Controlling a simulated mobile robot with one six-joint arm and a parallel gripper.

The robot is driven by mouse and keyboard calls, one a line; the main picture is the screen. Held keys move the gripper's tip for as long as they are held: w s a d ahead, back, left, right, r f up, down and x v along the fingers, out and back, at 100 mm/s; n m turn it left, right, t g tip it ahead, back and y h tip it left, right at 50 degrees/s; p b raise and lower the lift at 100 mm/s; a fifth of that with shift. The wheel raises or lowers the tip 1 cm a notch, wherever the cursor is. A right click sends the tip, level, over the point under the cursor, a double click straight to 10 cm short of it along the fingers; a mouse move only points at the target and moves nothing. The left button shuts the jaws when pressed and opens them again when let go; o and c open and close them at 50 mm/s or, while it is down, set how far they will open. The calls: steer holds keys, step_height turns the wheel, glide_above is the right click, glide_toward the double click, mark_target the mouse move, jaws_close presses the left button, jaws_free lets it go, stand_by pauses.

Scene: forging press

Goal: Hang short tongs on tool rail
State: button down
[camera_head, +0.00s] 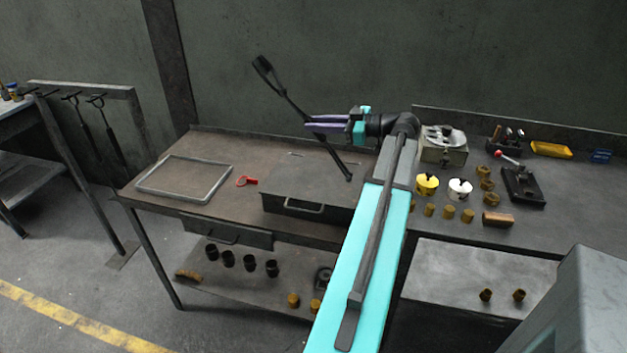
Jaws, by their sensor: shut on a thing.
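My gripper (309,123), with purple fingers, is shut on the long dark tongs (283,92) and holds them over the workbench. The fingers cross the tongs near the middle. The tool rail (80,88) is a grey frame at the far left. Two dark tools (108,130) hang from it on its right part. The gripper is well to the right of the rail.
The workbench (235,145) carries a grey square frame (150,190), a red item (246,181) and a dark box with a handle (300,205). A side table (25,125) stands left of the rail. Brass pieces and a yellow tray (551,149) lie at right.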

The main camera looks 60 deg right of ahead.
steer(key=shift+r+t+b, duration=0.3)
steer(key=shift+t+b, duration=0.5)
steer(key=shift+b, duration=0.85)
steer(key=shift+r+t+y+b, duration=0.25)
steer(key=shift+t+b, duration=0.25)
steer(key=shift+b, duration=0.25)
steer(key=t+b, duration=0.1)
steer(key=b, duration=0.2)
steer(key=shift+r+t+y, duration=0.25)
steer(key=shift+r+t, duration=0.1)
steer(key=shift+t, duration=0.05)
steer(key=shift+r+t+b, duration=0.25)
steer(key=shift+t+b, duration=0.15)
steer(key=shift+b, duration=0.4)
steer(key=shift+r+y+b, duration=0.15)
steer(key=shift+y+b, duration=0.25)
steer(key=shift+b, duration=0.1)
steer(key=shift+r+t, duration=0.25)
steer(key=shift+t, duration=0.15)
steer(key=shift+r, duration=0.15)
